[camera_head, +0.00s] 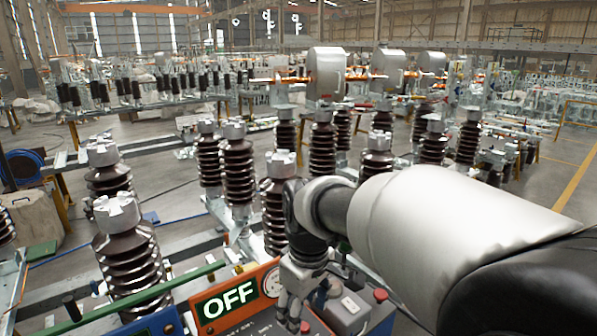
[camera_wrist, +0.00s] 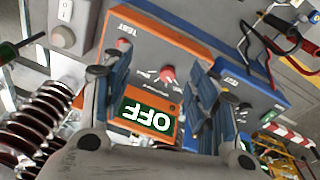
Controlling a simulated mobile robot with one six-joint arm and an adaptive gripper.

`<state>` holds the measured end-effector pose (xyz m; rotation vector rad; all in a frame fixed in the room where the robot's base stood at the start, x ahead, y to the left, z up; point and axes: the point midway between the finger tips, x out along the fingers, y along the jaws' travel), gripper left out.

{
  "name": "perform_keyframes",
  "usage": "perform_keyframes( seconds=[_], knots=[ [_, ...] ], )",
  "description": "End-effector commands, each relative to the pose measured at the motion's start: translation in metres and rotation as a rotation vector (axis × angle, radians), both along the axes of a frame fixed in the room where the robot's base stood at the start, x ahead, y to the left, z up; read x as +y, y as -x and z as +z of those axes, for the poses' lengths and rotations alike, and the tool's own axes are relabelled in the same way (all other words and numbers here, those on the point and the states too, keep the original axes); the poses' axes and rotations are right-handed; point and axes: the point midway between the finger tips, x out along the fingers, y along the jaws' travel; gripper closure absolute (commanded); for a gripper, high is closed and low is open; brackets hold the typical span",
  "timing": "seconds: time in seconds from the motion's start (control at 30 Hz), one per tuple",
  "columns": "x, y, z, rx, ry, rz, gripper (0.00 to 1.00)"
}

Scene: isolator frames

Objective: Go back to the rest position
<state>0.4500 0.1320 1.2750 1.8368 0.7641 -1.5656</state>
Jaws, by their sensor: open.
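My gripper (camera_head: 300,315) hangs low at the front centre of the head view, below the dark wrist of my arm. In the wrist view my gripper (camera_wrist: 170,60) shows two blue-and-grey fingers spread apart, with nothing held between them. Between and beyond the fingers is an orange panel (camera_wrist: 190,48) with a red knob (camera_wrist: 168,74) and a green OFF sign (camera_wrist: 148,116), upside down there. In the head view the OFF sign (camera_head: 228,300) is just left of my gripper. I cannot tell how far the fingertips are from the panel.
Ribbed brown insulators (camera_head: 130,262) stand on metal frames at the left and centre. A green bar (camera_head: 145,288) crosses the front left. Loose red and black leads (camera_wrist: 275,40) lie at the wrist view's upper right. Open floor (camera_head: 560,165) shows at the right.

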Motion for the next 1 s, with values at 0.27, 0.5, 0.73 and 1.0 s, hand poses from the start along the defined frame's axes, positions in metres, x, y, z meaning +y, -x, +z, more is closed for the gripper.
perform_keyframes(
  seconds=[0.27, 0.5, 0.73, 1.0],
  knots=[
    [-0.078, 0.092, 0.006, -0.106, -0.076, -0.374, 0.46],
    [-0.119, 0.171, -0.025, -0.189, -0.147, -0.673, 0.46],
    [-0.133, 0.207, -0.050, -0.230, -0.187, -0.823, 0.46],
    [-0.134, 0.211, -0.052, -0.235, -0.192, -0.844, 0.46]
  ],
)
